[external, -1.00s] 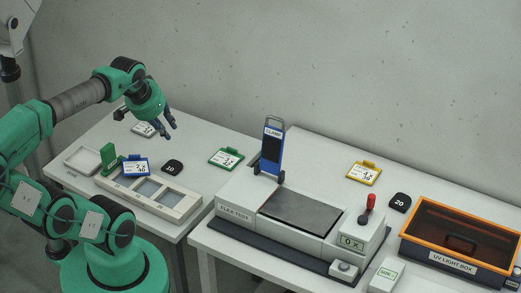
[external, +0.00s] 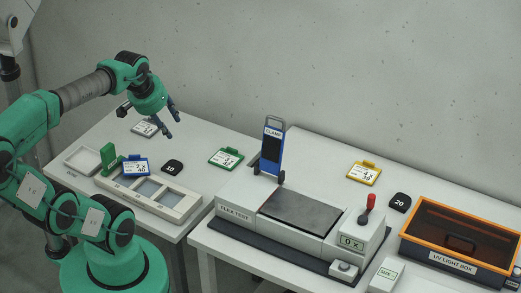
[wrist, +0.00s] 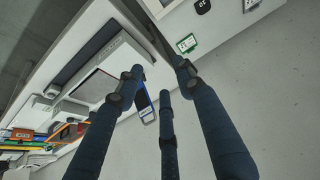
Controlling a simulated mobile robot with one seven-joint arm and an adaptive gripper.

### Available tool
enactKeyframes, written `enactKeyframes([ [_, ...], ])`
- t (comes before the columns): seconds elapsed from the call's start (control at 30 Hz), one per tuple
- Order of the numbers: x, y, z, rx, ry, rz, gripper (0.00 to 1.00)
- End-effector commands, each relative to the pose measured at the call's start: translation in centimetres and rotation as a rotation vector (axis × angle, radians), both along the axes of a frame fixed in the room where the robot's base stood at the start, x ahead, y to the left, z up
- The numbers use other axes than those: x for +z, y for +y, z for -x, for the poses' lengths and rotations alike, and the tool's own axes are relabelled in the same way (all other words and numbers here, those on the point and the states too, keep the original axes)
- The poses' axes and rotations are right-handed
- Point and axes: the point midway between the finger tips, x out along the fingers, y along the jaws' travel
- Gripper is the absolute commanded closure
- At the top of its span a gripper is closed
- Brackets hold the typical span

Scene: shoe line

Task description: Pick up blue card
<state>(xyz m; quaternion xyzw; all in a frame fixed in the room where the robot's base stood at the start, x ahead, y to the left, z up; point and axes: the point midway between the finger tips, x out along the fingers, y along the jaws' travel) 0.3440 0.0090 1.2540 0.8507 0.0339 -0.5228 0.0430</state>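The blue card (external: 135,165) stands near the front left of the left table, by the back edge of the segmented tray, with white print on its face. I cannot make it out in the wrist view. My gripper (external: 172,119) hangs in the air above the back of the left table, up and to the right of the card and clear of it. Its dark blue fingers are spread and empty. They also show apart in the wrist view (wrist: 155,85).
A green stand (external: 108,157) and the segmented tray (external: 183,208) are close to the card. A grey-clipped card (external: 145,128), a black counter (external: 172,168) and a green card (external: 226,158) lie around.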

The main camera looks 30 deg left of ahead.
Motion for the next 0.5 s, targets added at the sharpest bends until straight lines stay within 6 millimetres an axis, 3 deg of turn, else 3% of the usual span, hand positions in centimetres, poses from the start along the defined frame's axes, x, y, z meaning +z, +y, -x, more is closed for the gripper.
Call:
enactKeyframes([
  [0.27,0.0,3.6,-5.4,0.323,0.068,0.111,0.62],
  [0.5,-1.6,8.3,-10.6,0.677,0.126,0.221,0.62],
])
